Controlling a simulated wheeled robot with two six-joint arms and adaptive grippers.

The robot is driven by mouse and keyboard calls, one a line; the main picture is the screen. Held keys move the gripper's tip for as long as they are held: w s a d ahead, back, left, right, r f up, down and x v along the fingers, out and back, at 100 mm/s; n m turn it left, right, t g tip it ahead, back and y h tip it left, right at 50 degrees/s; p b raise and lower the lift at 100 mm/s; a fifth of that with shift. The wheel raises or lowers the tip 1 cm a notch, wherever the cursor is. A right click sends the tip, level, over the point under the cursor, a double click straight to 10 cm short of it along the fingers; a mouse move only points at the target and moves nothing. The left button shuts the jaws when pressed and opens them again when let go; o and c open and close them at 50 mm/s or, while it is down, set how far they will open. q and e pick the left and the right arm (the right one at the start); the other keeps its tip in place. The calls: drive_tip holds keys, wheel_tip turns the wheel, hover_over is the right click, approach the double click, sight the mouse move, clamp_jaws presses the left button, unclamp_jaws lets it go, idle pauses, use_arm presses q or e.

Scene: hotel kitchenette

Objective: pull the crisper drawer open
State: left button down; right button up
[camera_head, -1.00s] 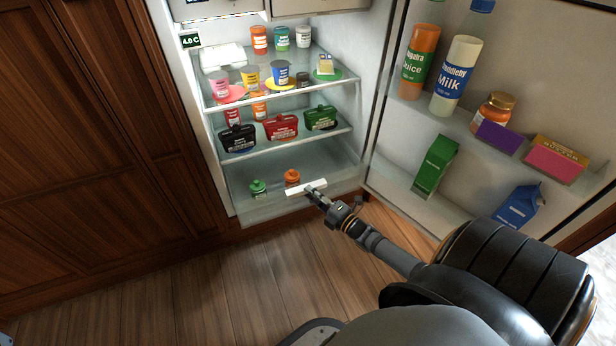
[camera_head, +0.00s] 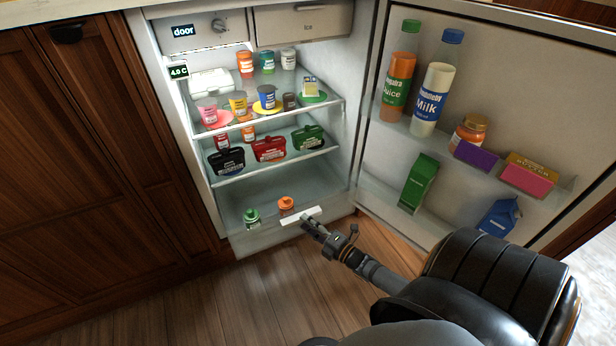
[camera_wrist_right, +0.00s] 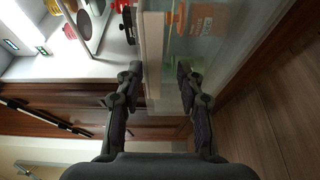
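The crisper drawer (camera_head: 262,240) is the clear bin at the bottom of the open fridge. A green-capped jar (camera_head: 252,217) and an orange-capped jar (camera_head: 286,205) show in it. Its front edge stands a little out past the fridge body. The white handle (camera_head: 296,218) is on its front. My right gripper (camera_head: 311,224) is at the handle's right part. The exact contact is partly hidden. My left gripper is not in view.
The fridge door (camera_head: 385,160) stands wide open at the right, with bottles and cartons on its racks. Shelves with cups and tubs are above the drawer. Wooden cabinets (camera_head: 85,150) are at the left. The floor (camera_head: 190,300) in front is clear.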

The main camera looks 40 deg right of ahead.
drive_tip(key=shift+r, duration=0.2)
drive_tip(key=s+d, duration=0.2)
drive_tip(key=s, duration=1)
drive_tip(key=shift+w+a, duration=0.1)
